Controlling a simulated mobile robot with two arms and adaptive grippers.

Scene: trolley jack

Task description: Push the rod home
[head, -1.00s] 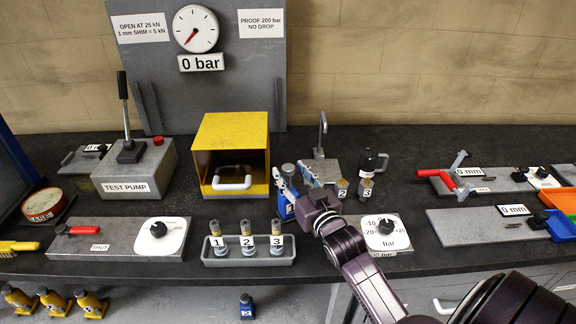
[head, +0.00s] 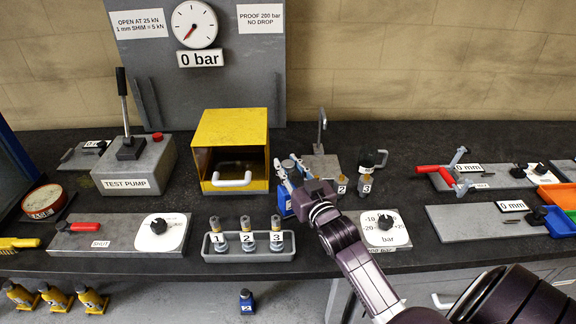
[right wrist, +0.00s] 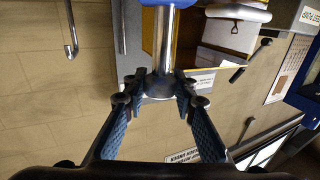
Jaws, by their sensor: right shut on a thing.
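The rod (right wrist: 167,52) is bright metal and runs out of a blue body (right wrist: 168,3) in the right wrist view. My right gripper (right wrist: 160,88) is shut on the rod's end, with one finger on each side. In the head view the blue jack body (head: 284,205) stands on the bench behind the row of numbered parts. My right gripper (head: 288,170) is at its top and hides part of it. How far the rod stands out of the body cannot be told in the head view. My left gripper is out of view.
A yellow box (head: 230,125) with a white handle is just left of the jack. A grey tray (head: 248,257) of numbered parts lies in front. Numbered parts 2 (head: 342,186) and 3 (head: 366,186) stand close on the right. The gauge (head: 194,25) reads 0 bar.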

